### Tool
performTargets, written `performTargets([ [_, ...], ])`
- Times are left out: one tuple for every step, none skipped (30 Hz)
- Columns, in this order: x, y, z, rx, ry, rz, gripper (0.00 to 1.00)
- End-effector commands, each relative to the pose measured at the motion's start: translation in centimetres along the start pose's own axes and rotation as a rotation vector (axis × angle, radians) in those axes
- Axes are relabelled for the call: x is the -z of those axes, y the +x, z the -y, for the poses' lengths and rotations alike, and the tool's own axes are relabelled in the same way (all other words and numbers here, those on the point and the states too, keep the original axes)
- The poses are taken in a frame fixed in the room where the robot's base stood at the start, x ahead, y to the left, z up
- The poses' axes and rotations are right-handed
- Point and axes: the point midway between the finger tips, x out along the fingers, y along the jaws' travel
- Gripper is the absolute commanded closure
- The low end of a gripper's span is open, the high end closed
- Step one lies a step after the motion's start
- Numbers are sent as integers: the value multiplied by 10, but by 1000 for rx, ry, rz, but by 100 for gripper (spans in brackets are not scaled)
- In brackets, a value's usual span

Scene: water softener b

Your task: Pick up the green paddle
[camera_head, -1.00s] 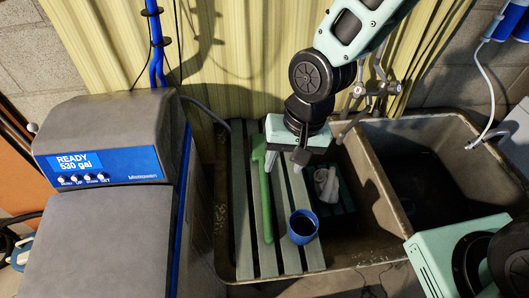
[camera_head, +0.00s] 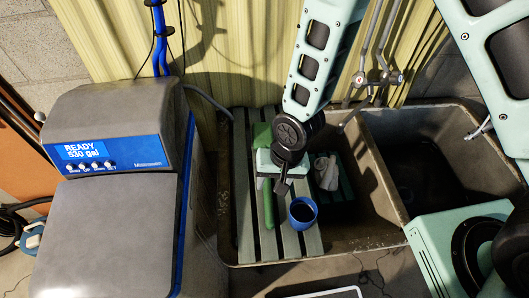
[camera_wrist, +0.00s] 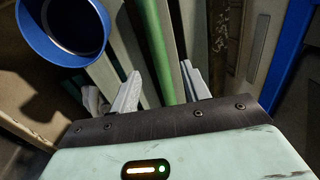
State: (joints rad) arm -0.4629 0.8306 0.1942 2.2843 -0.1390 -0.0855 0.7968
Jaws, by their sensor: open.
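The green paddle (camera_head: 268,212) lies lengthwise on the slatted boards over the left basin. Its wide end (camera_head: 262,134) shows behind my gripper, and its middle is hidden under it. My gripper (camera_head: 273,186) is open above the paddle, pointing down. In the wrist view, the long green paddle (camera_wrist: 161,38) runs between the two fingers of my gripper (camera_wrist: 160,72), with a finger on each side. I see no finger clearly touching it, and the height gap is hard to tell.
A blue cup with dark contents (camera_head: 303,211) stands on the slats (camera_head: 245,215) just right of the paddle. A whitish cloth (camera_head: 326,172) lies further right. The grey water softener (camera_head: 110,240) stands left. The right basin (camera_head: 420,165) looks empty.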

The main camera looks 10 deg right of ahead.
Motion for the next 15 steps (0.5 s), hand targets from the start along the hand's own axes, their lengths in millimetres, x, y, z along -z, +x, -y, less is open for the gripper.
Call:
performTargets([
  [-1, 2, 0, -1, -1, 2, 53],
  [-1, 5, 0, -1, -1, 3, 53],
  [-2, 9, 0, -2, -3, 3, 53],
  [-2, 13, 0, -2, -3, 4, 53],
  [-2, 16, 0, -2, -3, 3, 53],
  [-2, 20, -1, -3, -1, 4, 53],
  [-2, 24, -1, -3, -1, 4, 53],
  [-2, 27, 0, -2, -1, 3, 53],
  [-2, 33, 0, -2, -2, 3, 53],
  [-2, 36, 0, -2, -2, 3, 53],
  [-2, 39, 0, -1, -2, 2, 53],
  [-2, 42, 0, -1, -2, 2, 53],
  [-1, 44, 0, -1, -2, 1, 53],
  [-1, 45, -1, 0, -2, 1, 53],
  [-1, 47, -1, 0, -1, 0, 53],
])
